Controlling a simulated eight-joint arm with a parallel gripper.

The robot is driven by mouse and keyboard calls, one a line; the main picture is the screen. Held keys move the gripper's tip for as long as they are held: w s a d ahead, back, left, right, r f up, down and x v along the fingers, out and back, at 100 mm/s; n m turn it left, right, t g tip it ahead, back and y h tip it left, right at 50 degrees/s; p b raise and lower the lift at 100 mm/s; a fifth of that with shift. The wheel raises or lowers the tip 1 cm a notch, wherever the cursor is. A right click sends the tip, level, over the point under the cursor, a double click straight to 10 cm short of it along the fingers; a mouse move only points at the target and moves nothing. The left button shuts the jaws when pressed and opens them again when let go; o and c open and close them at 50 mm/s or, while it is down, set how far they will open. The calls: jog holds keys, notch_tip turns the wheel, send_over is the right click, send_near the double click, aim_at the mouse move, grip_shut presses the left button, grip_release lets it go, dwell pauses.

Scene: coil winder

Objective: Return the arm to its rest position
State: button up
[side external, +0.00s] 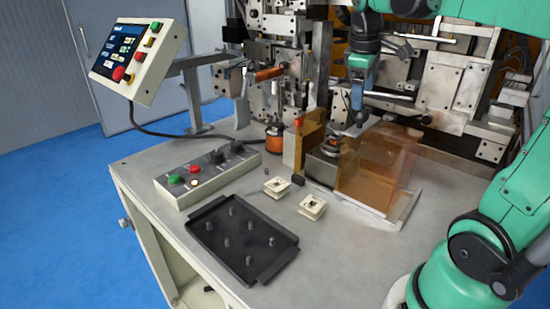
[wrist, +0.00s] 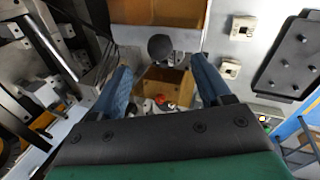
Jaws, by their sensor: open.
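My gripper (side external: 360,117) hangs above the winding station in the side view, close to the amber clear guard (side external: 385,155). In the wrist view its two blue fingers (wrist: 165,75) are spread apart with nothing held between them. A dark round part (wrist: 160,47) and an amber box-like housing (wrist: 172,82) with an orange-red knob show in the gap, beyond the fingers. My arm reaches in from the right over the machine. Whether the fingers touch the guard cannot be told.
Two cream bobbins (side external: 277,186) (side external: 313,206) lie on the grey table (side external: 350,245). A black tray (side external: 205,245) with several pegs lies at the front. A button box (side external: 205,172) and a tilted control panel (side external: 138,60) stand left. Metal machinery (side external: 440,80) crowds the back.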

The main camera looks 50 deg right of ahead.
jog(key=shift+a+r, duration=0.1)
jog(key=shift+r, duration=0.1)
jog(key=shift+a+f, duration=0.15)
jog(key=shift+a, duration=0.15)
jog(key=a+f+m+t+y, duration=0.1)
jog(key=a+f+t+y, duration=0.1)
jog(key=a+f, duration=0.3)
jog(key=a+f+t+y, duration=0.1)
jog(key=a+f+t, duration=0.3)
jog(key=a, duration=0.9)
jog(key=shift+w+a+f+m+t+y, duration=0.15)
jog(key=shift+a+f+m+t+y, duration=0.15)
jog(key=shift+f+m+y, duration=0.15)
